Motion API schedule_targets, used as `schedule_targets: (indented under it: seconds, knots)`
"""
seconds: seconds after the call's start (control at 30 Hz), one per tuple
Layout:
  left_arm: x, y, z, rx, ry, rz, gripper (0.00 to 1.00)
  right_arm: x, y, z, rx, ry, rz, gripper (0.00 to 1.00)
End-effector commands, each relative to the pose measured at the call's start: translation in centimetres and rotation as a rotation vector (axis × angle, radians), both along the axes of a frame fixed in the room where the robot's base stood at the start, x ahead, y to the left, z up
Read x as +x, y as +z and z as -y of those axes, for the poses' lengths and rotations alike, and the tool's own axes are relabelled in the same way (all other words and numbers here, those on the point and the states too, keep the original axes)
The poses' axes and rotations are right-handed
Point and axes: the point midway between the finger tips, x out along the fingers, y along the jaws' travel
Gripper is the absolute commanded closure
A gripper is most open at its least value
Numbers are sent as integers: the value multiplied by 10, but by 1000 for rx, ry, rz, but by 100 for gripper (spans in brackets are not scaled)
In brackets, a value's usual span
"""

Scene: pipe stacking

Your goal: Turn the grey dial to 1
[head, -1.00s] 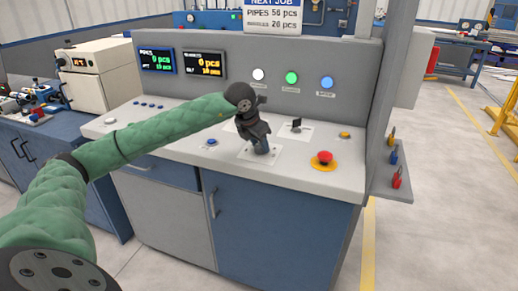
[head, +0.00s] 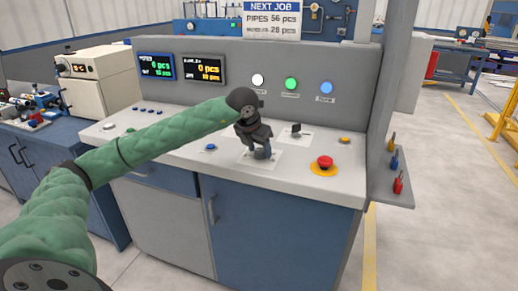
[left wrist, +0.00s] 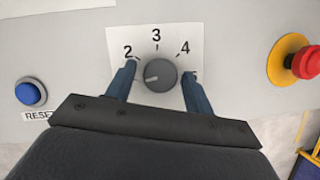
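The grey dial (left wrist: 160,73) sits on a white plate (left wrist: 118,35) in the left wrist view. The numbers 2, 3 and 4 show around its upper side. Its pale pointer mark points left and slightly down, towards my left finger. No 1 is visible; that side of the plate is partly behind the finger. My left gripper (head: 262,153) reaches down over the plate on the console in the head view, where it hides the dial. Its two blue fingers stand open on either side of the dial, with a gap visible beside it. My right gripper is not in view.
A red emergency button (head: 324,162) on a yellow base is right of the plate. A blue reset button (left wrist: 30,93) is left of it. A black switch (head: 296,131) stands behind and to the right. The console (head: 340,188) has an upright back panel with screens and lights.

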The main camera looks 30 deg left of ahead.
Motion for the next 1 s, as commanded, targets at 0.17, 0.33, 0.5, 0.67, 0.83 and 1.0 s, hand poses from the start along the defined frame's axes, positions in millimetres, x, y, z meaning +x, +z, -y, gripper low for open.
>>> schedule_targets:
  seconds: [0.17,0.33,0.5,0.67,0.83,1.0]
  knots:
    - [0,0,0,0,-1,-1,41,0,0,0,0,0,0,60]
    - [-1,1,0,-1,-1,0,41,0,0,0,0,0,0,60]
    - [-7,16,0,-1,-1,1,41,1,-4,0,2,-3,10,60]
    - [-16,40,-1,0,-1,1,41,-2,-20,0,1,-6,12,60]
    - [-25,60,-1,-1,-1,0,41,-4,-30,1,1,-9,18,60]
    - [-29,70,-1,-1,-1,0,41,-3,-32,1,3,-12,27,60]
